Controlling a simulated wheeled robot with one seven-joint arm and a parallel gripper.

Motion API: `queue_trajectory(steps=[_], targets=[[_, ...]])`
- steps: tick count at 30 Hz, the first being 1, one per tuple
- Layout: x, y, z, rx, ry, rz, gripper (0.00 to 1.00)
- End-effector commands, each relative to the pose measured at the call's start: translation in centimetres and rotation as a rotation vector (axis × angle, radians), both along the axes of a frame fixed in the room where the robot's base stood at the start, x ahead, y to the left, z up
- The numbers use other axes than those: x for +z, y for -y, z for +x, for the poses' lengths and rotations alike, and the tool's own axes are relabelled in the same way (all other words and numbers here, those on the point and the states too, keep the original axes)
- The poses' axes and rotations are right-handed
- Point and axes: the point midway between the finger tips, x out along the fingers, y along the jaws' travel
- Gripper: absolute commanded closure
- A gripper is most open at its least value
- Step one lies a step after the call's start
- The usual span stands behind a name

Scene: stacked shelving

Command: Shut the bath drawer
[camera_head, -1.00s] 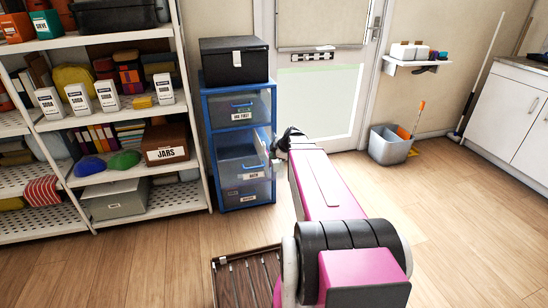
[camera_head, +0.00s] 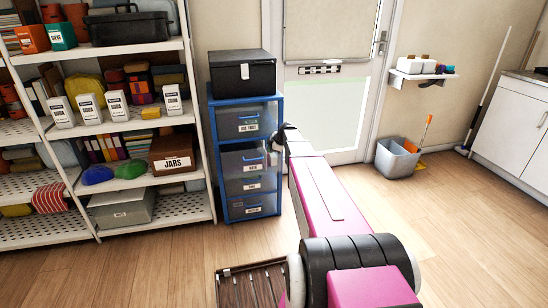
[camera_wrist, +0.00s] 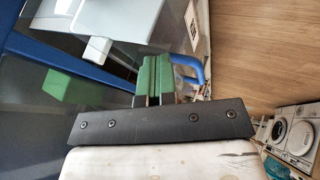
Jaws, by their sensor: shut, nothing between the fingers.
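The bath drawer (camera_head: 234,164) is the grey see-through drawer with a blue handle, below the top drawer in the blue drawer unit (camera_head: 277,200). My gripper (camera_head: 284,137) is at the unit's right front edge, mostly hidden behind my own arm. In the wrist view my gripper (camera_wrist: 152,82) has its green-padded fingers shut and empty. A blue handle (camera_wrist: 192,72) is just beyond and right of the fingers; I cannot tell whether they touch.
A black box (camera_head: 243,73) stands on top of the unit. White shelving (camera_head: 207,150) with boxes is close on its left. A grey bin (camera_head: 396,158) stands by the door at right. The middle floor is clear.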

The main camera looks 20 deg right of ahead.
Motion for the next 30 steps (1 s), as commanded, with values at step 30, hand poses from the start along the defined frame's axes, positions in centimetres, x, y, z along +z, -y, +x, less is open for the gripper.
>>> queue_trajectory(steps=[30], targets=[[0.0, -0.2, 4.4, 0.0, 0.001, -0.001, 1.0]])
